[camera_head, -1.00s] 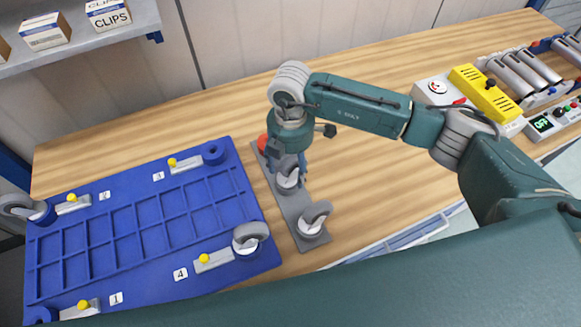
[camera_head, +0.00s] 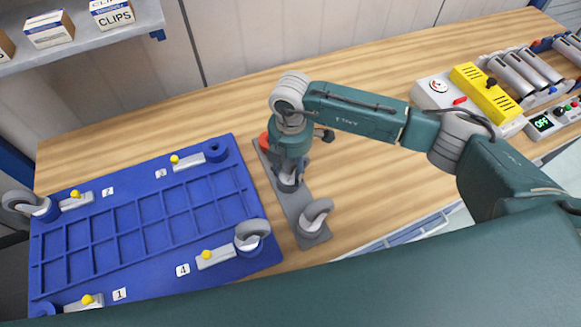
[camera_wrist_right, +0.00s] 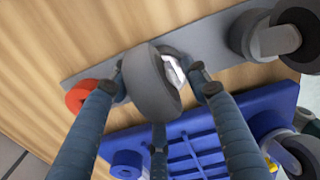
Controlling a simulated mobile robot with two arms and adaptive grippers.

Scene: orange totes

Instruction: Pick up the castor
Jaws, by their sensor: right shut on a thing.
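My right gripper (camera_head: 288,170) reaches down over a grey strip (camera_head: 296,217) on the table. In the right wrist view its fingers (camera_wrist_right: 160,80) are shut around a castor (camera_wrist_right: 152,84) with a grey wheel, which also shows partly in the head view (camera_head: 289,183). The castor is still at the strip; whether it is lifted clear I cannot tell. A second castor (camera_head: 316,214) stands at the strip's near end, apart from the gripper. My left gripper is not in view.
A blue tray (camera_head: 150,262) with numbered corners lies to the left. Castors sit at its left corner (camera_head: 22,202) and near corner 4 (camera_head: 252,233). A red-orange ring (camera_wrist_right: 78,97) is at the strip's far end. A yellow-topped device (camera_head: 486,90) stands at the right. The table behind is clear.

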